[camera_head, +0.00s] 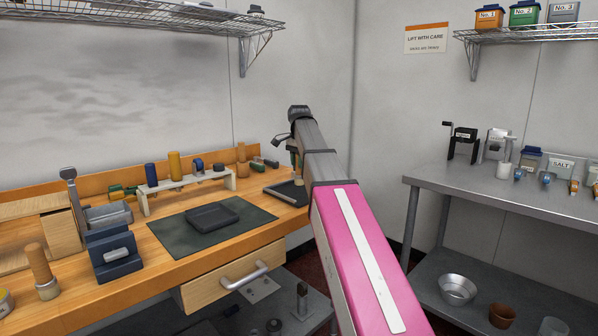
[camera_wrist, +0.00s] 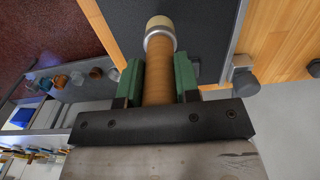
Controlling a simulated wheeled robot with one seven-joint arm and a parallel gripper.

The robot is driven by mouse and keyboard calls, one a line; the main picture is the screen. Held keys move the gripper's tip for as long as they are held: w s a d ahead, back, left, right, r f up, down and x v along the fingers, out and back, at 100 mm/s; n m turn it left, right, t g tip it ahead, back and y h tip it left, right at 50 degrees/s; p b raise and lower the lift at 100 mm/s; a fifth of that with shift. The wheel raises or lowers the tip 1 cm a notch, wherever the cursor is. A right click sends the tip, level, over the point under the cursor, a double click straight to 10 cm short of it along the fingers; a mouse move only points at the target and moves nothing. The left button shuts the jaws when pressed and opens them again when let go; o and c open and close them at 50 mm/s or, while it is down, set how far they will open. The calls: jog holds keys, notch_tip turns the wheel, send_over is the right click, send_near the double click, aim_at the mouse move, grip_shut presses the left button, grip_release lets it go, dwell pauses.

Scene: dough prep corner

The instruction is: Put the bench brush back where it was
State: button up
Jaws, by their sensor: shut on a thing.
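My gripper (camera_wrist: 158,82) is shut on a round wooden handle, which I take to be the bench brush (camera_wrist: 158,72). Green finger pads press on both its sides. A silver collar and a pale rounded end show beyond the fingers. In the wrist view, a dark tray (camera_wrist: 205,35) with a grey rim lies behind the brush. In the head view, my gripper is at the right end of the wooden bench, above the dark tray (camera_head: 284,191); my arm hides most of it and the brush. I cannot tell whether the brush touches the tray.
A rack (camera_head: 190,186) with coloured upright items stands at the back of the bench (camera_head: 165,262). A dark mat (camera_head: 180,238) bears a black pan (camera_head: 212,216). A blue block (camera_head: 112,256) and a wooden-handled tool (camera_head: 40,270) stand left. A steel table (camera_head: 465,185) is at right.

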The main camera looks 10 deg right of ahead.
aim_at(299, 178)
jog(key=shift+f, duration=1.65)
jog(key=shift+f, duration=0.1)
jog(key=o, duration=1)
notch_tip(299, 178, up, 12)
jog(key=shift+r, duration=0.15)
